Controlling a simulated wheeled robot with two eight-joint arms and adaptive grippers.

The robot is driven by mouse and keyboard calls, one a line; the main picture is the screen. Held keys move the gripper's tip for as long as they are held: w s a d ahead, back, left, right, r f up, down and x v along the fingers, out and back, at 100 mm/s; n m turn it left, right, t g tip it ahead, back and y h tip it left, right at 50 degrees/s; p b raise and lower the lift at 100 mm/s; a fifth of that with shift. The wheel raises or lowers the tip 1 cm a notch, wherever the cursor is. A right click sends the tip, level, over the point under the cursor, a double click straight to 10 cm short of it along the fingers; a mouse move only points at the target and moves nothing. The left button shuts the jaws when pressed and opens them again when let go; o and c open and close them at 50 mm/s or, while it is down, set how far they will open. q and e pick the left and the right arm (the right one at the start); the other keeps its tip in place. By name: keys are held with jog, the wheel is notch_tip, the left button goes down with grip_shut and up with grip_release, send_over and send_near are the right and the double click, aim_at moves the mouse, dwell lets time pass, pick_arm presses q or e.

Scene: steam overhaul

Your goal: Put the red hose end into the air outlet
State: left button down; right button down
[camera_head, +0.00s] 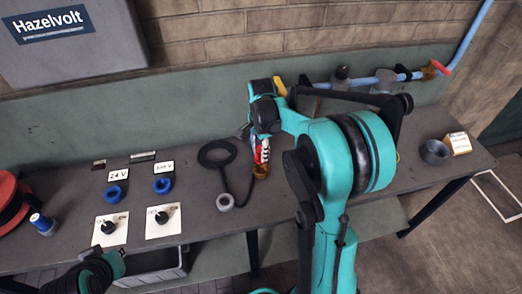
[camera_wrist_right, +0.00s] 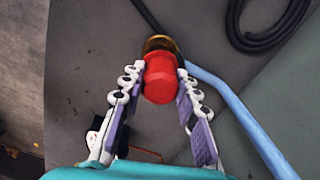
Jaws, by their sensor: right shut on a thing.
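My right gripper (camera_wrist_right: 160,88) is shut on the red hose end (camera_wrist_right: 160,78), with a finger on each side of it. A brass collar (camera_wrist_right: 158,44) sits beyond the red part, and a black hose runs on from there. In the head view my right gripper (camera_head: 262,150) is above the bench, and the brass collar (camera_head: 261,172) shows below it. The air outlet cannot be made out for certain; a blue pipe (camera_head: 355,80) with fittings runs along the back right. My left gripper (camera_head: 95,272) is partly in view at the bottom left, its jaws unclear.
Blue sockets (camera_head: 117,192) and knob plates (camera_head: 163,220) are at left. A dark cup (camera_head: 434,152) and a small box (camera_head: 458,143) stand at right.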

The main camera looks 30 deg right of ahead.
jog(key=shift+f+b, duration=1.95)
jog(key=shift+f, duration=0.8)
jog(key=c, duration=1)
grip_release()
jog(key=shift+c, duration=0.2)
jog(key=shift+r, duration=0.15)
notch_tip(320, 180, up, 12)
jog(key=shift+f, duration=0.1)
jog(key=s+a+f+n+t, duration=0.2)
jog(key=s+a+n+t, duration=0.1)
jog(key=s+a+n, duration=0.3)
jog(key=s+a+f+n+t, duration=0.1)
jog(key=s+a+n+t, duration=0.3)
jog(key=s+n, duration=0.6)
jog(key=a+n, duration=0.2)
jog(key=shift+a+f, duration=0.3)
jog(key=shift+f, duration=0.1)
